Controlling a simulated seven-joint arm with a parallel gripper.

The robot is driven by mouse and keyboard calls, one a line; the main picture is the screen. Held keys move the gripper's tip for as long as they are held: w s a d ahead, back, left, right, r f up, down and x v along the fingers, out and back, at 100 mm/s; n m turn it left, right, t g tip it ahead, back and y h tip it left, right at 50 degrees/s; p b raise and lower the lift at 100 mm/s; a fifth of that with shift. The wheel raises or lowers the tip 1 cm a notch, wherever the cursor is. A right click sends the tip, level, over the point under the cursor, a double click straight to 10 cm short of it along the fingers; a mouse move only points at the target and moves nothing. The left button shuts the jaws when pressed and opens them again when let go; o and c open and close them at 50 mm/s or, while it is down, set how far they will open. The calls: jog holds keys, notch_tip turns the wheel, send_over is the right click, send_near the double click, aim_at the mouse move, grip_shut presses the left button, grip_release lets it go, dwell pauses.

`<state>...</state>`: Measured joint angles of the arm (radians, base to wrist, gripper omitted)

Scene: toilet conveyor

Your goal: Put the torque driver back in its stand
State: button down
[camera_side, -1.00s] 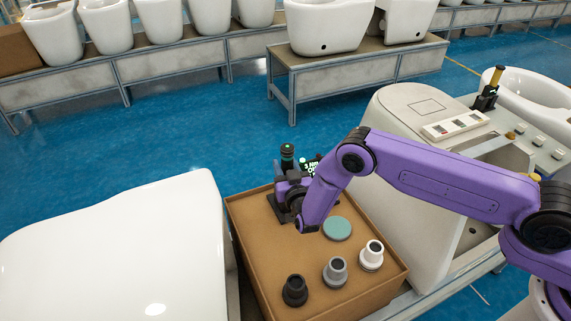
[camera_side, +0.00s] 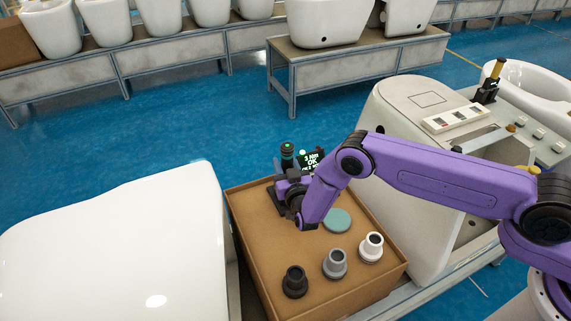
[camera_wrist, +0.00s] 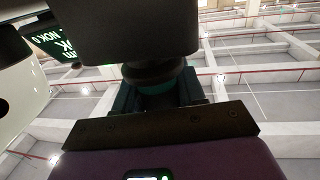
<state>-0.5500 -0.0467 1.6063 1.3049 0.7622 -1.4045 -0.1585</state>
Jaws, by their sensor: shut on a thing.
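The torque driver (camera_side: 287,152) stands roughly upright at the far end of the brown box, its dark top with a green band showing above my gripper. My gripper (camera_side: 289,182) is shut on the driver, and its fingers are largely hidden by my wrist. The dark stand (camera_side: 275,198) is low at the same spot, mostly covered by my gripper. I cannot tell whether the driver is seated in it. A display (camera_side: 312,159) beside the driver reads "5 Nm" and "OK". In the wrist view, a dark and teal body (camera_wrist: 158,88) is between the fingers, and the display (camera_wrist: 52,42) is at upper left.
The brown box top (camera_side: 262,238) carries a teal disc (camera_side: 337,220) and black (camera_side: 295,282), grey (camera_side: 335,264) and white (camera_side: 371,247) collars. A white ceramic piece (camera_side: 120,255) is at left. A toilet body (camera_side: 420,190) stands close at right.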

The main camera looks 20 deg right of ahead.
jog(key=c, duration=0.6)
grip_release()
jog(key=s+a, duration=0.1)
jog(key=s, duration=1)
jog(key=s+a, duration=0.1)
jog(key=s, duration=0.5)
jog(key=shift+s+a, duration=0.1)
jog(key=shift+a, duration=0.25)
